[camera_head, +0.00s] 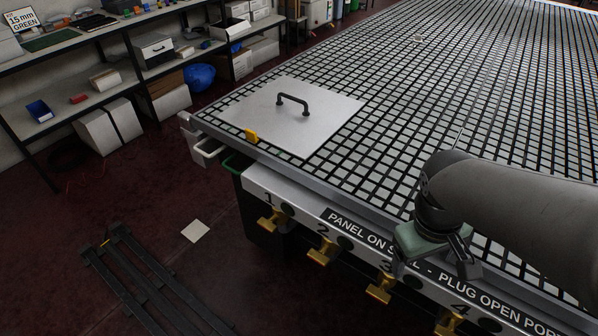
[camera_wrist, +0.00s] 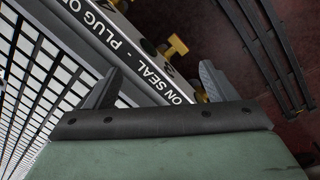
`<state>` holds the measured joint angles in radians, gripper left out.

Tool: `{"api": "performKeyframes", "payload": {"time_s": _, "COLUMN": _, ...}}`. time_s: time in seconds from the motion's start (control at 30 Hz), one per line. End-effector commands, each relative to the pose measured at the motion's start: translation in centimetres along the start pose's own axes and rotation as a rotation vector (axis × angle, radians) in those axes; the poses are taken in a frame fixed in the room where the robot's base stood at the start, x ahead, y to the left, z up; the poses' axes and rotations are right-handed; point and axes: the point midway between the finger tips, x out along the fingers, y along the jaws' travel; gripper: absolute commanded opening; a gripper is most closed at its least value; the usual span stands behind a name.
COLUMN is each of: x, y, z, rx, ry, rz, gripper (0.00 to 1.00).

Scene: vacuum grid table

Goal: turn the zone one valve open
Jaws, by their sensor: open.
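The zone one valve (camera_head: 271,220) is a yellow handle on the table's front panel, just below the numeral 1, at the left end of a row of similar valves. My gripper (camera_head: 434,262) is to the right of it in the head view, over the panel near the numerals 3 and 4. Its jaws are apart with nothing between them. In the wrist view my gripper (camera_wrist: 158,82) has its two fingers spread over the lettered panel. A yellow valve (camera_wrist: 177,47) shows beyond the fingers there; I cannot tell which number it bears.
The other yellow valves (camera_head: 323,252) stick out along the panel (camera_head: 352,222). A grey plate with a black handle (camera_head: 325,112) lies on the grid table (camera_head: 470,70), with a yellow piece (camera_head: 251,136) at its edge. A dark slatted pallet (camera_head: 145,285) lies on the floor.

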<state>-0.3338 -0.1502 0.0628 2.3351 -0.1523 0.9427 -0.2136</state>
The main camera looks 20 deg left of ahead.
Motion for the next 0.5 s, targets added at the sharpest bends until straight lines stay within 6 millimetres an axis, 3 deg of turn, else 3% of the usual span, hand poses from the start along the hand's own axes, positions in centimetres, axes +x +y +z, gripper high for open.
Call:
{"api": "performKeyframes", "payload": {"time_s": 0.03, "x": 1.3, "y": -1.1, "z": -1.6, "rx": -0.092, "ry": -0.002, "rz": 0.016, "gripper": 0.78}}
{"api": "performKeyframes", "payload": {"time_s": 0.17, "x": 3.2, "y": -4.1, "z": -6.0, "rx": -0.361, "ry": -0.010, "rz": 0.074, "gripper": 0.78}}
{"api": "performKeyframes", "payload": {"time_s": 0.27, "x": 5.9, "y": -7.8, "z": -9.7, "rx": -0.628, "ry": -0.040, "rz": 0.144, "gripper": 0.78}}
{"api": "performKeyframes", "payload": {"time_s": 0.33, "x": 8.7, "y": -11.1, "z": -12.3, "rx": -0.848, "ry": -0.093, "rz": 0.225, "gripper": 0.78}}
{"api": "performKeyframes", "payload": {"time_s": 0.5, "x": 13.8, "y": -17.0, "z": -16.5, "rx": -1.256, "ry": -0.285, "rz": 0.499, "gripper": 0.78}}
